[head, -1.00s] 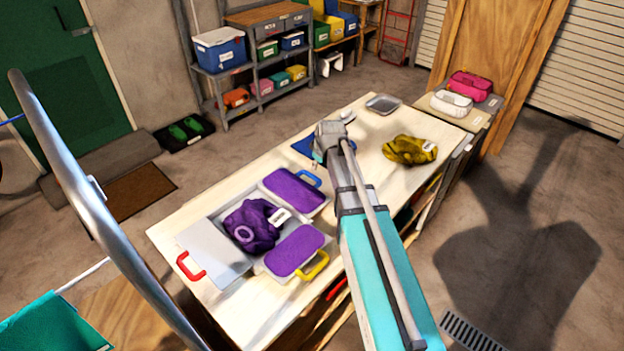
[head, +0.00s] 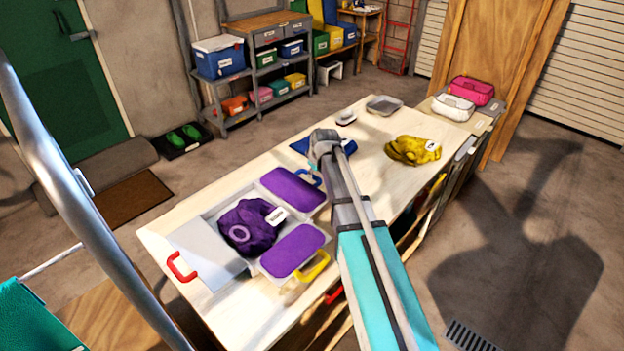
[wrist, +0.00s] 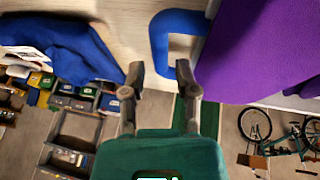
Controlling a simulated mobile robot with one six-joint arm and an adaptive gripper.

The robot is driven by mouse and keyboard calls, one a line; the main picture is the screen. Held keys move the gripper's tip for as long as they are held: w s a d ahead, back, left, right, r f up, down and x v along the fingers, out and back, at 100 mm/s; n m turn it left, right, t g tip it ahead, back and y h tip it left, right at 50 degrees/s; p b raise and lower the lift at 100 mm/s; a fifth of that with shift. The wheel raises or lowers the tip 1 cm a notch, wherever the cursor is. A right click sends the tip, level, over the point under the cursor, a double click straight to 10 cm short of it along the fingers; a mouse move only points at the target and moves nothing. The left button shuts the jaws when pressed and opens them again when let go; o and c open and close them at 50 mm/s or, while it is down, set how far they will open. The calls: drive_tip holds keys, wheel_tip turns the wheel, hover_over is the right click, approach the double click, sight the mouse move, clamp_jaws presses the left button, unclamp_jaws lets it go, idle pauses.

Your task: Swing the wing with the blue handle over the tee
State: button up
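A folding board (head: 205,250) lies on the table with a crumpled purple tee (head: 245,228) in its middle. The purple-topped wing (head: 293,188) with the blue handle (head: 311,179) lies flat open on the far side of the tee. The blue handle (wrist: 160,45) shows as a loop in the wrist view, just ahead of my gripper (wrist: 160,75). My gripper is open, its two fingers apart with nothing between them. In the head view my gripper (head: 325,150) is close beside the blue handle, its fingers mostly hidden by the arm.
A purple wing (head: 293,250) with a yellow handle (head: 315,268) and a grey wing (head: 200,250) with a red handle (head: 180,268) lie open. A blue cloth (head: 300,146), a grey tray (head: 384,105) and a yellow garment (head: 412,150) lie farther along the table.

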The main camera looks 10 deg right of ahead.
drive_tip(key=shift+b+x, duration=0.9)
drive_tip(key=shift+x, duration=0.4)
clamp_jaws()
